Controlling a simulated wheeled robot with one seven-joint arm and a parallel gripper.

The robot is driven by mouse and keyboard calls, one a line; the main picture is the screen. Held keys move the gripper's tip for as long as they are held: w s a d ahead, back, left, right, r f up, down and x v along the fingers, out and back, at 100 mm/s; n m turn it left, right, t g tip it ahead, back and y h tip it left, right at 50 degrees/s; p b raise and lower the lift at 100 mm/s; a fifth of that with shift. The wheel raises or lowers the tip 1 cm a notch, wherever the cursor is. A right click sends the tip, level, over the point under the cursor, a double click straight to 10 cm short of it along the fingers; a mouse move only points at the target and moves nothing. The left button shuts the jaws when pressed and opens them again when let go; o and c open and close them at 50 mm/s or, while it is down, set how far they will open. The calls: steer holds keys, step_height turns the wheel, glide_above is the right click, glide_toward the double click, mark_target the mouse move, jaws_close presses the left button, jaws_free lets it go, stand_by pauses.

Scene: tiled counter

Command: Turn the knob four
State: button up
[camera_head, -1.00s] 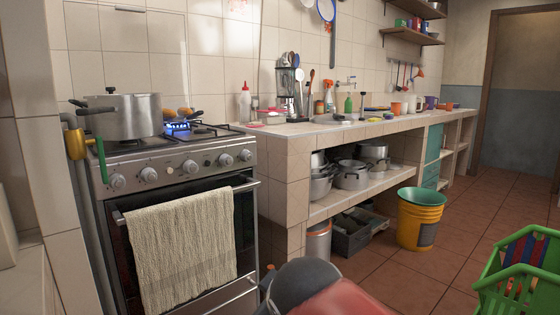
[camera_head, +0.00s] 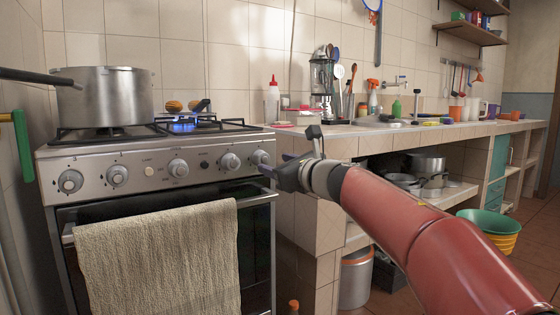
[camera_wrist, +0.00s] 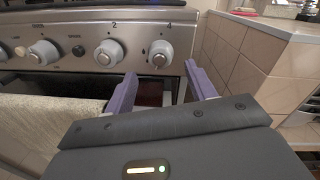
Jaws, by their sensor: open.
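The stove's front panel (camera_head: 140,185) carries a row of round grey knobs. The rightmost knob (camera_head: 261,157) also shows in the wrist view (camera_wrist: 160,53), with its neighbour (camera_wrist: 109,52) to the left under a printed "2". My gripper (camera_head: 275,165) is at the right end of the panel, close to the rightmost knob. In the wrist view its purple fingers (camera_wrist: 160,76) are spread and empty, just below and in front of that knob. I cannot tell whether they touch it.
A blue flame (camera_head: 183,126) burns under the rear burner. A steel pot (camera_head: 105,95) sits on the left burner. A beige towel (camera_head: 160,255) hangs from the oven handle. The tiled counter (camera_head: 345,150) stands right of the stove, with pans on the shelf beneath.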

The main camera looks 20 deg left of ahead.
mark_target(265, 160)
steer(key=p+x, duration=0.1)
steer(key=x, duration=0.4)
steer(key=c, duration=1)
